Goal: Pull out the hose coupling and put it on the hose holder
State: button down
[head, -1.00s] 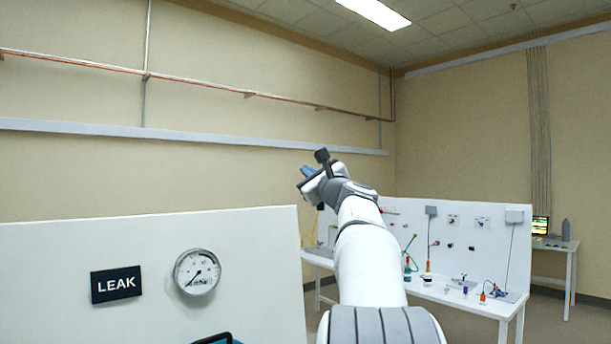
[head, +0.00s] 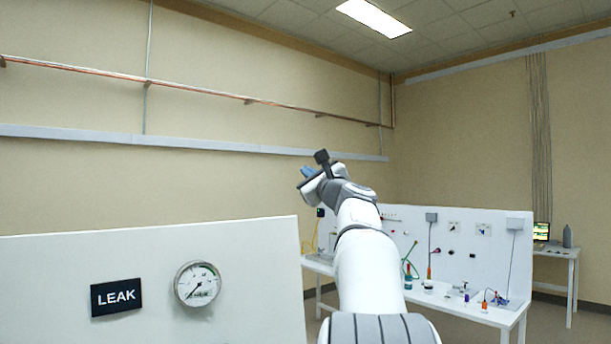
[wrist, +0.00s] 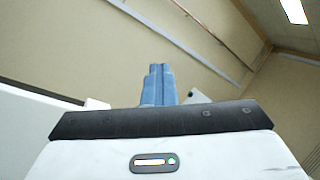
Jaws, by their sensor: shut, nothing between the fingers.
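My gripper (wrist: 158,80) shows in the wrist view with its blue fingers together and nothing between them. In the head view my gripper (head: 308,171) is raised in front of the bare wall, away from any bench. I cannot make out the hose coupling or the hose holder for certain in either view. A green hose (head: 409,262) stands on the far bench, too small to tell what it joins.
A white panel with a LEAK sign (head: 117,298) and a round gauge (head: 198,284) stands close at the left. A white bench (head: 470,312) with bottles and small fittings is behind my arm. A side table (head: 560,250) carries a monitor.

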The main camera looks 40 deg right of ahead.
dwell(0.6)
jog(key=c, duration=1.7)
grip_release()
jog(key=b+v, duration=0.4)
jog(key=v, duration=0.3)
jog(key=shift+s, duration=0.4)
jog(key=shift+f, duration=0.15)
